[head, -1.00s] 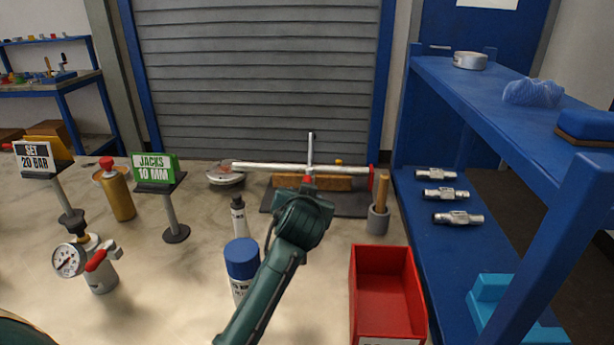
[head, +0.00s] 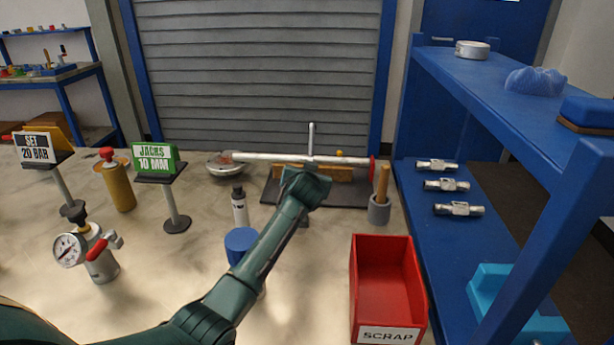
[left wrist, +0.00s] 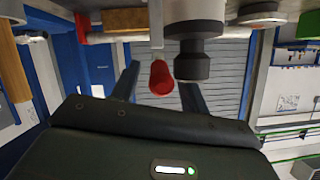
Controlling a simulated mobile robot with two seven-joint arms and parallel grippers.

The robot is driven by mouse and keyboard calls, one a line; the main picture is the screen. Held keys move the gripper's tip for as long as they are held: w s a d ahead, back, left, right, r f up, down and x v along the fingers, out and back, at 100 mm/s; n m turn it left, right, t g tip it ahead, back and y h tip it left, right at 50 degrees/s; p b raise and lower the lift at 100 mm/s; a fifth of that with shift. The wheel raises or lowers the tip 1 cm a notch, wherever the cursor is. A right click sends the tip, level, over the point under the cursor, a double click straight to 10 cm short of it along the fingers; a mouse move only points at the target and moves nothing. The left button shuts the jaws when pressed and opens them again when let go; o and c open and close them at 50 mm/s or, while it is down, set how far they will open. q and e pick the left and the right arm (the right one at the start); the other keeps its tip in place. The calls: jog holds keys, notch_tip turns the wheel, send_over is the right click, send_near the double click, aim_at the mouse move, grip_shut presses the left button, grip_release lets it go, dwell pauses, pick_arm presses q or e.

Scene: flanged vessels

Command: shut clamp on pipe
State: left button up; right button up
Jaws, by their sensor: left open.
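A pale pipe (head: 265,157) lies level across a wooden-topped stand (head: 345,174) at the back of the bench. A clamp with an upright metal bar (head: 311,137) sits around its middle; its jaws are hidden behind my left wrist. My left gripper (left wrist: 160,90) is open. In the left wrist view, which looks upside down, a red grip (left wrist: 160,77) on a metal bar, seemingly the clamp's lever, appears between the dark fingers, with no clear contact. In the head view my left wrist covers the fingers and this grip. My right gripper is not in view.
A red scrap bin (head: 383,290) is at front right, beside a blue shelf (head: 420,200).

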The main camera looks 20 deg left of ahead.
pick_arm(q)
jog(key=shift+w+a, duration=0.1)
jog(key=shift+w, duration=0.05)
grip_shut()
dwell(0.4)
